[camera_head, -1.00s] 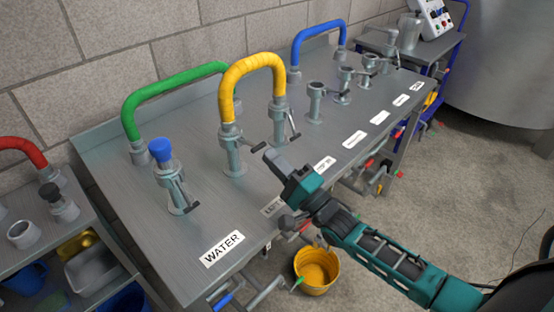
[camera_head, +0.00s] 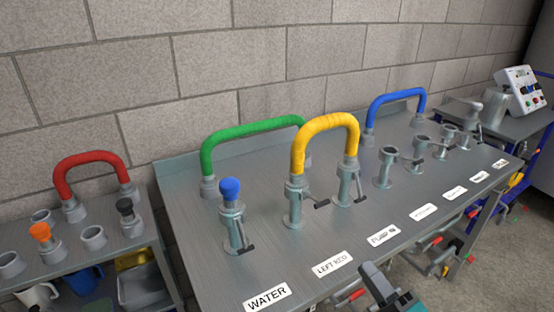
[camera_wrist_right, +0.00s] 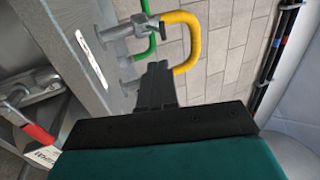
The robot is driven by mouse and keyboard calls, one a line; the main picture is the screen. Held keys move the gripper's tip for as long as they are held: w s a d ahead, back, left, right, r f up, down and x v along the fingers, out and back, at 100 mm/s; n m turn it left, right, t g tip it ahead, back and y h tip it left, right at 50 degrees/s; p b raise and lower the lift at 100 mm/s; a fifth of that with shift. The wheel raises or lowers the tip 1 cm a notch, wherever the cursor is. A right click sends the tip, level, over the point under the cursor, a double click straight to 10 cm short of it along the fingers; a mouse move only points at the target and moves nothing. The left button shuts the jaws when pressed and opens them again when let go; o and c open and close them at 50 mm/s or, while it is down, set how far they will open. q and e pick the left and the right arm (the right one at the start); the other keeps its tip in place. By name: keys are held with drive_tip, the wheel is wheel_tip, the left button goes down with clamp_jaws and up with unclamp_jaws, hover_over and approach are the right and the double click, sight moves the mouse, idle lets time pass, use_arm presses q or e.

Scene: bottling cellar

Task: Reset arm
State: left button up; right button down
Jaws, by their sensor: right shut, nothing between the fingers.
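My right gripper (camera_head: 376,283) shows at the bottom edge of the head view, below the front edge area of the metal table (camera_head: 300,240). Its fingers are closed together and empty. In the right wrist view its shut fingers (camera_wrist_right: 157,85) point toward the yellow hose (camera_wrist_right: 188,42), without visible contact. My left gripper is not in view.
On the table stand a green hose (camera_head: 250,128), the yellow hose (camera_head: 325,122), a blue hose (camera_head: 396,95), a blue-capped valve (camera_head: 231,215) and several open valve ports. A side shelf with a red hose (camera_head: 90,158) stands at left.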

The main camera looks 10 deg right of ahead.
drive_tip(key=s+a+f+n+g+h, duration=0.2)
drive_tip(key=s+a+f+n+g, duration=0.1)
drive_tip(key=n, duration=0.5)
drive_tip(key=s+a+f+n+g+h+p, duration=0.1)
drive_tip(key=s+a+f+n+g+h, duration=0.2)
drive_tip(key=f+n, duration=0.5)
drive_tip(key=shift+s+a+f+n+g, duration=0.3)
drive_tip(key=shift+s+a+f+g, duration=0.35)
drive_tip(key=shift+s+g, duration=1)
drive_tip(key=shift+w+g, duration=0.25)
drive_tip(key=shift+w, duration=0.05)
drive_tip(key=shift+d, duration=0.1)
